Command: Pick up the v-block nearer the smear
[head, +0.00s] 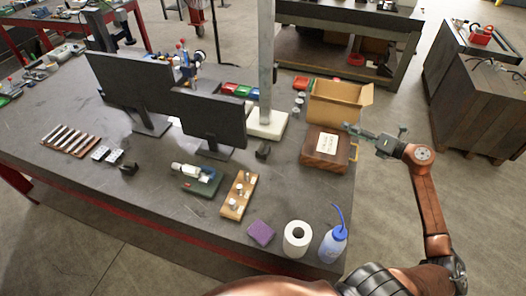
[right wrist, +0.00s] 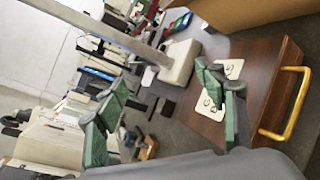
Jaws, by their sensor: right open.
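A small dark block (head: 263,151), which looks like a v-block, stands on the bench right of the near monitor. Another dark block (head: 123,169), also v-block-like, lies on the left beside two silver blocks (head: 108,154). Their grooves are too small to make out. Faint marks (head: 193,209) show on the bench near its front edge; I cannot tell whether they are the smear. My right gripper (head: 354,131) is open and empty by the brown wooden case, far right of both dark blocks. Its spread green fingers show in the right wrist view (right wrist: 162,85). My left gripper is out of view.
The brown case (head: 318,160) with a label and an open cardboard box (head: 338,104) stand nearest my right gripper. A post base (head: 266,126), two monitors (head: 214,118), a micrometer (head: 193,171), a wooden holder (head: 239,195), a paper roll (head: 297,239) and a blue bottle (head: 334,243) crowd the bench.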

